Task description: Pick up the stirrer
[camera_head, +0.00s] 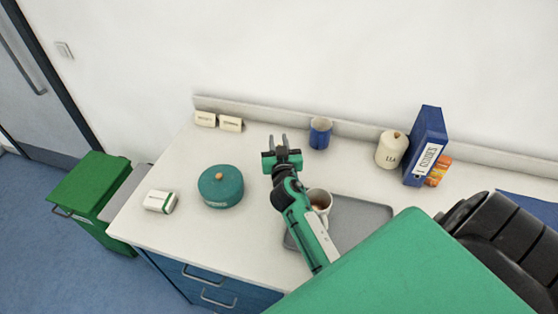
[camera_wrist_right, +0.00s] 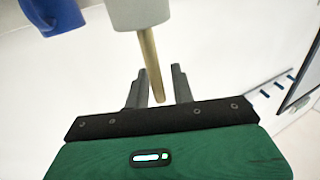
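The stirrer (camera_wrist_right: 152,65), a thin light-brown stick, shows in the right wrist view. It sticks out of a pale grey cup or pot (camera_wrist_right: 140,12) cut off by the top edge. Its free end lies between the fingers of my right gripper (camera_wrist_right: 160,88), with gaps visible at both sides. The gripper is open, its fingers apart. In the head view my right gripper (camera_head: 278,142) is above the counter, left of the blue mug (camera_head: 320,133). I cannot make out the stirrer in that view. My left gripper is not in view.
A teal tin (camera_head: 221,187) and white box (camera_head: 160,201) are at left. A tea jar (camera_head: 391,151), blue binder (camera_head: 426,146) and orange packet (camera_head: 438,171) are at right.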

